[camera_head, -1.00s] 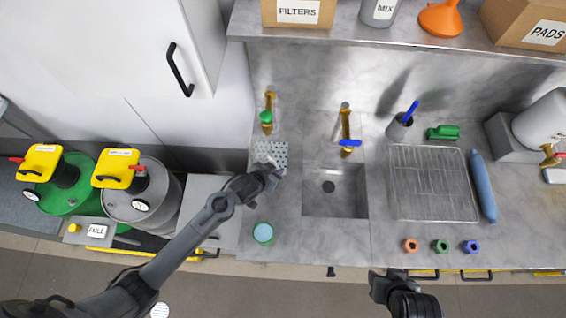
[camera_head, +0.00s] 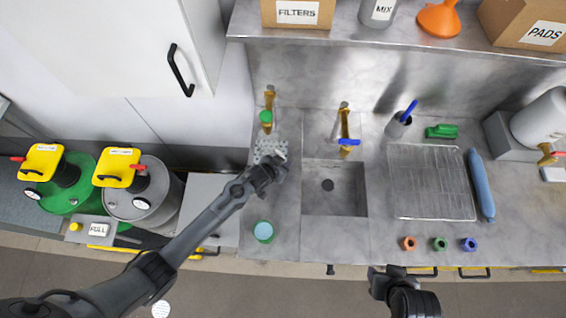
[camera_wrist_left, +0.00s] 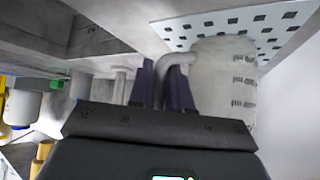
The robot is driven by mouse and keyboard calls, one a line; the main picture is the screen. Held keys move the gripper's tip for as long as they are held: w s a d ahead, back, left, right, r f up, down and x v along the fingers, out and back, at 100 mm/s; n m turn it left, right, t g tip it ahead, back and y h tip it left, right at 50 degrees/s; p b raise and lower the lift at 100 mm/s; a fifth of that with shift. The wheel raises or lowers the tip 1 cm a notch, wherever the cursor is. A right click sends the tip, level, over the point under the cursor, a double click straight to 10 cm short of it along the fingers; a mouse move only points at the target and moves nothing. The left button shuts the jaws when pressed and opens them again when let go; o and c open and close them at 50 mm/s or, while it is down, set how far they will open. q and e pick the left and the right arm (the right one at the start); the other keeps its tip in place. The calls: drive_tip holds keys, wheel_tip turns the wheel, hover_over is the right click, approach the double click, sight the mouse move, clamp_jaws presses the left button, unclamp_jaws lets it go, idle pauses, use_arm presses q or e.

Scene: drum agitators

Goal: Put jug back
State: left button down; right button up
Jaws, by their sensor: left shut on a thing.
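The jug (camera_wrist_left: 225,85) is a translucent whitish vessel with dark graduation marks, right of the fingers in the left wrist view. My left gripper (camera_wrist_left: 163,75) is shut on its curved handle. In the head view my left gripper (camera_head: 268,172) is over the front end of the perforated plate (camera_head: 262,150), hiding most of the jug; only a pale bit shows beside it. The plate also shows beside the jug in the wrist view (camera_wrist_left: 240,22); I cannot tell whether they touch. My right gripper (camera_head: 385,285) is at the counter's front edge; its jaws cannot be made out.
A green-handled tap (camera_head: 267,112) stands behind the plate, and a blue-handled tap (camera_head: 346,135) behind the sink (camera_head: 333,190). A green-rimmed cup (camera_head: 264,231) stands in front on the counter. A wire rack (camera_head: 432,182) lies right of the sink. Drums with yellow tops stand at left.

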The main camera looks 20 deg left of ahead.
use_arm(q)
drive_tip(key=shift+f, duration=0.15)
drive_tip(key=c, duration=1.1)
unclamp_jaws()
drive_tip(key=shift+o, duration=0.2)
drive_tip(key=shift+r, duration=0.2)
drive_tip(key=s+a+r+g, duration=0.1)
drive_tip(key=s+a+r, duration=0.1)
drive_tip(key=s+r, duration=0.3)
drive_tip(key=s+a+r+n+g+y, duration=0.1)
drive_tip(key=s+r, duration=0.4)
drive_tip(key=s, duration=0.8)
drive_tip(key=s+a+r+g+y, duration=0.1)
drive_tip(key=s+a+r+g, duration=0.2)
drive_tip(key=s, duration=0.7)
wheel_tip(320, 180, up, 3)
drive_tip(key=shift+a+r+n+p, duration=0.1)
drive_tip(key=shift+a+n+p, duration=0.2)
drive_tip(key=shift+a, duration=0.85)
